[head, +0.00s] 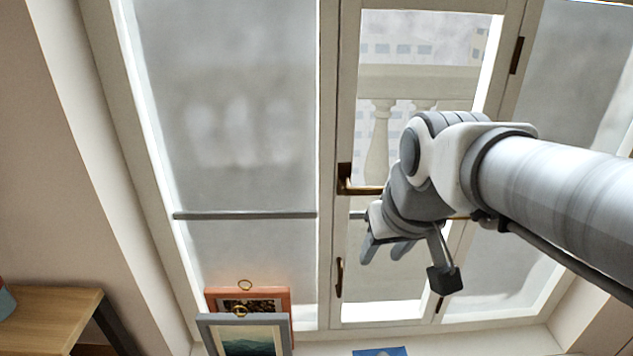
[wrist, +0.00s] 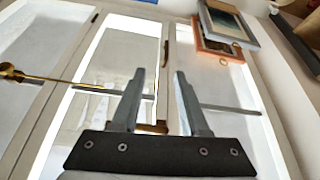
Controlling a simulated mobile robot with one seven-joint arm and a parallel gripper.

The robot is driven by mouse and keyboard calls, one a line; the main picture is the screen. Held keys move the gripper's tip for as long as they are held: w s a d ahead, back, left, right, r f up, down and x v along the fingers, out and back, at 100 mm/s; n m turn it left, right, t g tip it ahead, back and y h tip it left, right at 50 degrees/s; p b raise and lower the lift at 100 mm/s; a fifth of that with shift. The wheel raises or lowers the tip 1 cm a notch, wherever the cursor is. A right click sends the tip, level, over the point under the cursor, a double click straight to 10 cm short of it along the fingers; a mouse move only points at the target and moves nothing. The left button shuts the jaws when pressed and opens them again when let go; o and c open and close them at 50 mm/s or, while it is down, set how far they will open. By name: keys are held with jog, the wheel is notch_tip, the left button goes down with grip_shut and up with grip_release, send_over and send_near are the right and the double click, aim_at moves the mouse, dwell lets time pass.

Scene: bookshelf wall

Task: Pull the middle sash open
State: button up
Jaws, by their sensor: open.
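The middle sash (head: 358,80) is a tall pale frame with a clear pane, between two greyer panes. It looks in line with its neighbours, with no clear gap visible. A brass handle (head: 345,181) sits on its left stile, its lever running right until my arm hides it. My gripper (head: 385,250) is open and empty, in front of the sash, right of and below the handle in the head view. In the wrist view, my fingers (wrist: 160,75) spread either side of the stile, and a brass handle part (wrist: 152,128) shows between their bases. I cannot tell the depth between them.
Two picture frames, one orange (head: 283,297) and one grey (head: 208,330), stand at the window's lower left. A grey bar (head: 245,215) crosses the left pane. A wooden shelf (head: 45,310) is at far left. A blue item (head: 380,351) shows at the bottom edge.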

jog(key=n+b, duration=0.1)
jog(key=b, duration=0.3)
send_near(341, 278)
jog(key=shift+y, duration=0.3)
jog(key=b+x, duration=0.1)
jog(key=x, duration=0.2)
jog(key=b+x, duration=0.1)
jog(key=x, duration=0.3)
jog(key=b+x, duration=0.1)
jog(key=x, duration=0.3)
jog(key=shift+d+f, duration=0.15)
jog(key=shift+d, duration=0.15)
grip_shut()
dwell(0.3)
